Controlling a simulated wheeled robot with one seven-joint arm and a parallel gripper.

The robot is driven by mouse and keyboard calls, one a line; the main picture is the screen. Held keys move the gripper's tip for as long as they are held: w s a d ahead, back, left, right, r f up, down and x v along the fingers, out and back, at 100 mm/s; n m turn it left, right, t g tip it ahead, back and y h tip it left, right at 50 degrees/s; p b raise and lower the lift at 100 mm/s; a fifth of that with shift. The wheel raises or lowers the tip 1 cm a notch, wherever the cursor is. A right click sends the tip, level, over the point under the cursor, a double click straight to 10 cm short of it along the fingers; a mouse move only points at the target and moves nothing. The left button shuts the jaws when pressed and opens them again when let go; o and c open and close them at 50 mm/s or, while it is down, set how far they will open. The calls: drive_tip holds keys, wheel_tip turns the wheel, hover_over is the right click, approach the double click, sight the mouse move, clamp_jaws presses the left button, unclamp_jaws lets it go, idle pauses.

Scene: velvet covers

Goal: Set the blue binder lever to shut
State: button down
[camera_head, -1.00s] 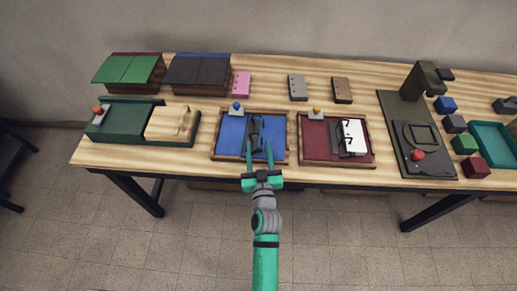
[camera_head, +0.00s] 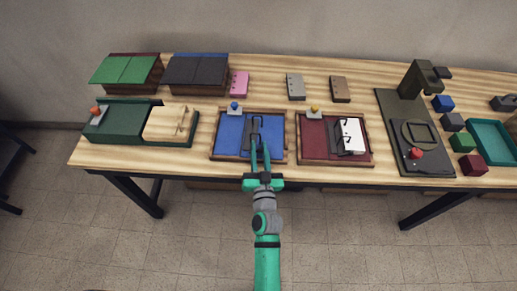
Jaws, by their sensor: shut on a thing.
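The blue binder (camera_head: 230,133) lies open in a wooden frame at the middle of the table, with a dark ring mechanism (camera_head: 254,124) and two curved rings on its right part. My gripper (camera_head: 259,146) is over the front of this mechanism with its two green fingers close together. It is shut on the binder's lever, which is mostly hidden between the fingertips. The lever's exact angle cannot be made out.
A red binder (camera_head: 314,140) with white paper lies in a frame just to the right. A green box with a wooden block (camera_head: 170,123) stands left. A dark green press (camera_head: 405,130) and several coloured blocks stand right. Small punched blocks lie behind.

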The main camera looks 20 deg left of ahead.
drive_tip(key=shift+s+f, duration=0.1)
drive_tip(key=shift+f, duration=0.35)
drive_tip(key=c, duration=1.6)
unclamp_jaws()
drive_tip(key=shift+c, duration=0.2)
drive_tip(key=shift+o, duration=0.8)
drive_tip(key=shift+r, duration=0.1)
drive_tip(key=v, duration=1)
drive_tip(key=shift+s, duration=0.35)
drive_tip(key=shift+d, duration=0.15)
